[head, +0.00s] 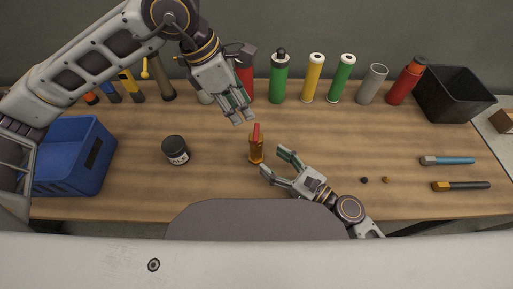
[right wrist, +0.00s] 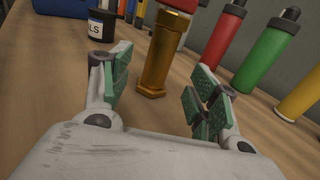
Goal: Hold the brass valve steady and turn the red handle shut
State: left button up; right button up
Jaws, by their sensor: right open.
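The brass valve (head: 256,152) stands upright on the bench near the middle, its red handle (head: 256,129) pointing up from its top. In the right wrist view the brass body (right wrist: 159,62) stands ahead between the finger lines, with part of the red handle (right wrist: 180,4) at the top edge. My right gripper (head: 273,160) is open and empty, just right of and in front of the valve, its fingers apart from the body. My left gripper (head: 244,120) hangs above and slightly left of the red handle, pointing down; its finger gap is hard to judge.
A black-lidded jar (head: 175,150) stands left of the valve, and a blue crate (head: 88,160) is farther left. Several bottles and tubes line the back, including a green one (head: 279,80). A black bin (head: 455,95) is back right. Two tools (head: 447,161) lie at right.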

aim_at(262, 153)
jog(key=shift+x, duration=3.6)
grip_shut()
